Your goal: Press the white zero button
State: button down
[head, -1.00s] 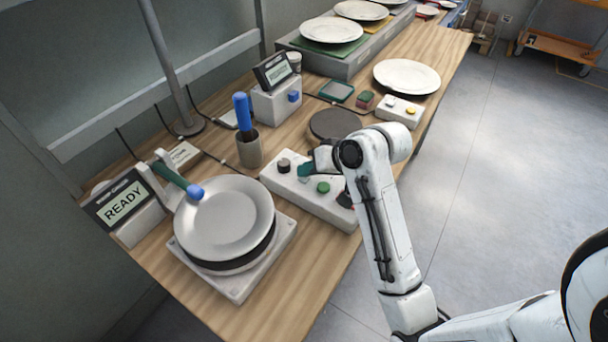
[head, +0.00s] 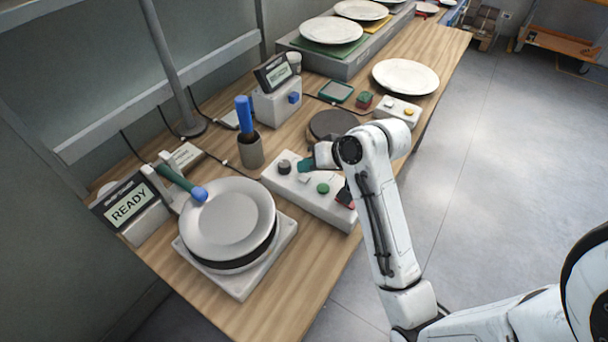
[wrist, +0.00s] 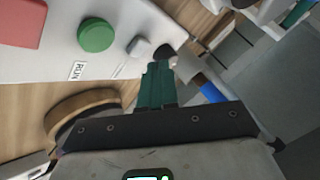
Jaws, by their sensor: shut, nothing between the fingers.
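A light grey control box (head: 330,205) on the wooden table carries a black knob (head: 284,167), a small white button (head: 304,179), a green button (head: 323,188) and a red part. In the wrist view the white button (wrist: 139,46) sits between the green button (wrist: 96,35) and the black knob (wrist: 164,52). Another white button (head: 390,102) is on a small box with a yellow button, farther back. No zero label is readable. My gripper (head: 305,165), with green fingers, is shut and empty over the control box near the knob and white button; contact cannot be told.
A plate (head: 230,218) sits on a square base at front left, beside a READY display (head: 128,204). A cup with a blue-handled tool (head: 250,152) and a dark round disc (head: 333,124) stand near the control box. Another plate (head: 405,76) lies farther back.

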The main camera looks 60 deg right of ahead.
aim_at(308, 179)
jog(key=shift+r+p, duration=2.4)
jog(key=shift+p, duration=0.05)
jog(key=shift+f, duration=0.1)
